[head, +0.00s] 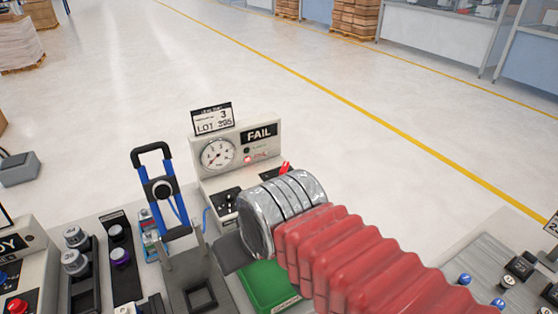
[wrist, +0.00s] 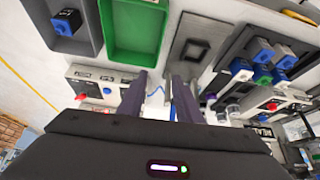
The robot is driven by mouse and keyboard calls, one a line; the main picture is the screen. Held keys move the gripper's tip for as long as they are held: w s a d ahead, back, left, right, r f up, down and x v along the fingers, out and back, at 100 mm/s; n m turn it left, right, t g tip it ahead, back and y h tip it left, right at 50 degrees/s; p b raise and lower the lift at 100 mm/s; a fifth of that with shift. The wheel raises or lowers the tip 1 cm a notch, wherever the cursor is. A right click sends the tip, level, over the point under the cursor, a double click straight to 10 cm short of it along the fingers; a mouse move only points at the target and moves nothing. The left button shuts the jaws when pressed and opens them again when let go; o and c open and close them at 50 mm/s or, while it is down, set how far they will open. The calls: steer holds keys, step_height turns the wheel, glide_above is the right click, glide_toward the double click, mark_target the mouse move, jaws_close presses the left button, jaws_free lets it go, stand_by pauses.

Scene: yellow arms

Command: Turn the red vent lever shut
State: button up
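The red vent lever (head: 285,168) shows in the head view at the right end of the white test station (head: 205,167), just behind my silver wrist, which hides its base. A small red piece, likely the same lever, shows in the wrist view (wrist: 80,97), left of my fingers. The lever's exact angle is hard to tell. In the wrist view my gripper (wrist: 160,78) has its two dark fingers apart with nothing between them. In the head view only its dark body (head: 232,253) shows, in front of the station, apart from the lever.
A dial gauge, a lit FAIL sign (head: 259,135) and a lot card (head: 212,119) are on the station. A green bin (head: 262,283) lies under my arm. A blue-and-black toggle clamp (head: 158,190) stands upright to the left.

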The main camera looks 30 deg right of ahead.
steer(key=shift+o, duration=0.5)
steer(key=o, duration=0.3)
steer(key=shift+w+d+r+m, duration=0.15)
steer(key=shift+w+r+m, duration=0.1)
steer(key=shift+r+m, duration=0.05)
steer(key=o, duration=0.6)
steer(key=w+d+r+m+g, duration=0.1)
steer(key=w+d+r+m, duration=0.3)
steer(key=w+m, duration=0.3)
steer(key=shift+w+d+r, duration=0.15)
steer(key=shift+w+r, duration=0.3)
steer(key=shift+w, duration=0.2)
steer(key=m+g+y, duration=0.1)
steer(key=m+y, duration=0.2)
steer(key=m, duration=1.7)
glide_above(286, 166)
steer(key=s+d, duration=0.4)
steer(key=s, duration=0.1)
steer(key=shift+w+f, duration=0.2)
steer(key=shift+f, duration=0.95)
steer(key=shift+a+f, duration=0.1)
steer(key=x, duration=1.3)
steer(key=shift+a+f, duration=0.1)
steer(key=shift+f, duration=0.25)
